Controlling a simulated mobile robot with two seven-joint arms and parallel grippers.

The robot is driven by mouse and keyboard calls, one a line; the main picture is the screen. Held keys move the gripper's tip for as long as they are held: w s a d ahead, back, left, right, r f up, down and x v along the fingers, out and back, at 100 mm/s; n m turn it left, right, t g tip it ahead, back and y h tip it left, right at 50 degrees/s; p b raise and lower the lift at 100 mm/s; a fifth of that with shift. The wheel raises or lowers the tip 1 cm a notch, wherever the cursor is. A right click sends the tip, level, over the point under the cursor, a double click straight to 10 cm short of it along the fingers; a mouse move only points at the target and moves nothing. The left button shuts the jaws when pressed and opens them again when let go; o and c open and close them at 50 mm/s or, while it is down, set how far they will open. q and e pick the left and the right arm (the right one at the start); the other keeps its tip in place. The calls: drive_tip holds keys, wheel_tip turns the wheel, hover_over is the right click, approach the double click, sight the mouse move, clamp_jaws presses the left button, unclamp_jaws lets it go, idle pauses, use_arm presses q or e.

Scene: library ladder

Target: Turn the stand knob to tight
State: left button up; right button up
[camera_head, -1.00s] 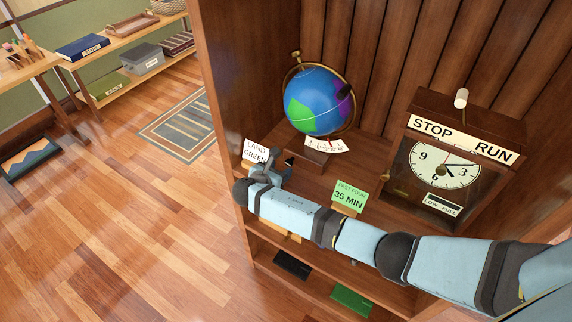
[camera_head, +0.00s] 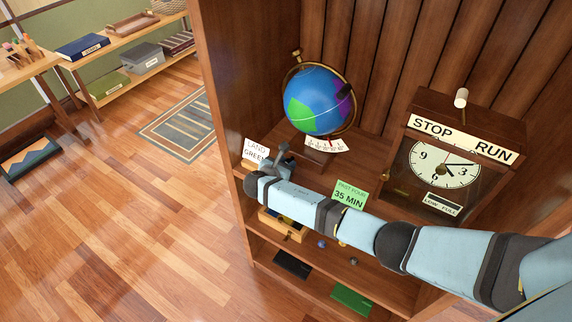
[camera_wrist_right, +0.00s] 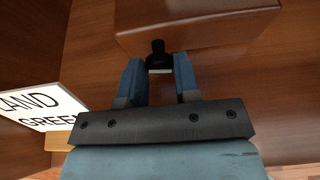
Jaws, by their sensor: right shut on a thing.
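The globe (camera_head: 318,101), blue with green and purple patches, stands on a brown wooden stand (camera_head: 317,157) on the cabinet shelf. The stand also shows at the top of the right wrist view (camera_wrist_right: 195,28). A small black stand knob (camera_wrist_right: 158,50) sticks out of the stand's face. My right gripper (camera_wrist_right: 158,72) is shut on the knob, one blue finger at each side of it. In the head view my right gripper (camera_head: 284,159) is at the stand's left front, and the knob is too hidden there to read its setting. My left gripper is out of view.
A white LAND GREEN card (camera_head: 256,152) stands close left of my right gripper. A green 35 MIN card (camera_head: 349,194) is just behind my forearm. A clock box (camera_head: 443,165) stands at the right. An open drawer (camera_head: 283,225) and small balls are below.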

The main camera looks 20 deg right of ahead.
drive_tip(key=shift+m+t, duration=0.4)
drive_tip(key=shift+m, duration=0.1)
drive_tip(key=o, duration=0.9)
drive_tip(key=v, duration=1.3)
drive_tip(key=shift+s+r, duration=0.25)
drive_tip(key=shift+r, duration=0.15)
drive_tip(key=shift+a+f, duration=0.1)
